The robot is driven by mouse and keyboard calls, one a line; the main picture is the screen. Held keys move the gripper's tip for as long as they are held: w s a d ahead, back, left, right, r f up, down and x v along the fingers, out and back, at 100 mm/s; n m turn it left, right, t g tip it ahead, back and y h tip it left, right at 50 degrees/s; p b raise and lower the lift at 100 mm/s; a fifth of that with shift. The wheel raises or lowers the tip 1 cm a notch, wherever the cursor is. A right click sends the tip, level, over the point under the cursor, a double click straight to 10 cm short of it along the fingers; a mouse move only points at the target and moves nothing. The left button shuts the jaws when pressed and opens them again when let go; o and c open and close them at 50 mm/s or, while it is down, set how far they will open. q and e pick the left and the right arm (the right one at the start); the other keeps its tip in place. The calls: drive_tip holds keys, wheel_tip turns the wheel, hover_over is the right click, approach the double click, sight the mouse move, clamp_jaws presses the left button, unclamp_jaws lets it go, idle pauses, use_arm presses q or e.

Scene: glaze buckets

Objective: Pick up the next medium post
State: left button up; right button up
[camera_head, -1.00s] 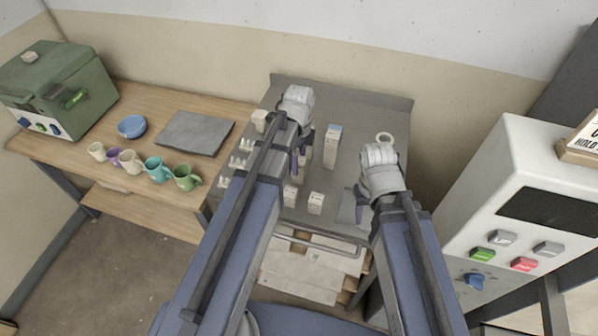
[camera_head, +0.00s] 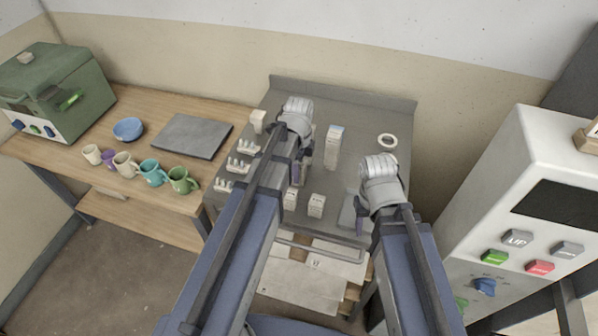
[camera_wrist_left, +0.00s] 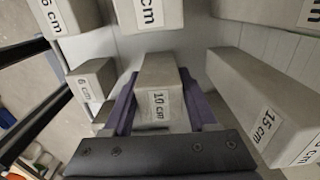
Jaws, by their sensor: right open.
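In the left wrist view, a pale box-shaped post marked 10 cm (camera_wrist_left: 160,100) stands between the two purple fingers of my left gripper (camera_wrist_left: 162,105). The fingers lie close along its two sides; whether they press on it is unclear. A post marked 6 cm (camera_wrist_left: 92,80) is to its left and a post marked 15 cm (camera_wrist_left: 262,105) to its right. In the head view, my left gripper (camera_head: 301,172) points down over the grey worktop, its post mostly hidden by the arm. My right gripper (camera_head: 359,212) is open and empty near the worktop's front right.
A tall post (camera_head: 333,147) stands right of my left gripper. Two short posts (camera_head: 291,199) (camera_head: 316,206) stand near the front. White pegged pieces (camera_head: 243,147) line the left side, and a white ring (camera_head: 387,141) lies at the right. Mugs (camera_head: 153,172) stand on the wooden table.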

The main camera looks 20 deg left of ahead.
use_arm(q)
clamp_jaws()
idle(0.6)
